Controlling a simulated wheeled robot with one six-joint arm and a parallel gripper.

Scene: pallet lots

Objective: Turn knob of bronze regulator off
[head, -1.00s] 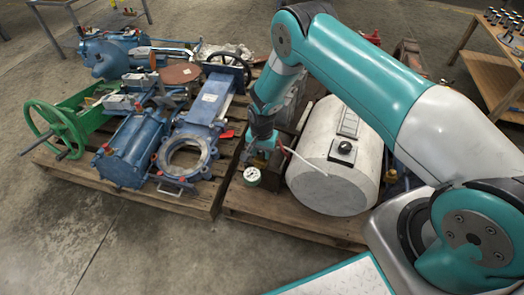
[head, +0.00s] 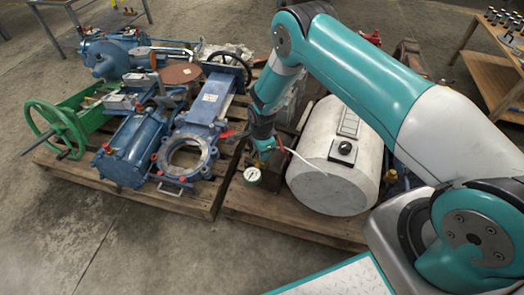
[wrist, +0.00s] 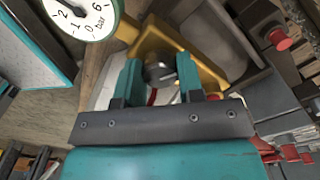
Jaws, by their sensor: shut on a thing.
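The bronze regulator (wrist: 157,38) shows in the wrist view as a yellow-brown body behind my gripper's fingers. Its dark, rounded knob (wrist: 158,71) sits between the two teal fingers. My gripper (wrist: 160,78) is shut on this knob. A round white pressure gauge (wrist: 80,14), marked in bar, is beside the regulator at upper left. In the head view the gauge (head: 252,175) is just below my gripper (head: 265,155), at the left edge of the right pallet. There the regulator body and knob are mostly hidden by my gripper.
Blue valves (head: 130,150) and a green handwheel (head: 55,130) crowd the left pallet. The floor in front (head: 150,255) is clear.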

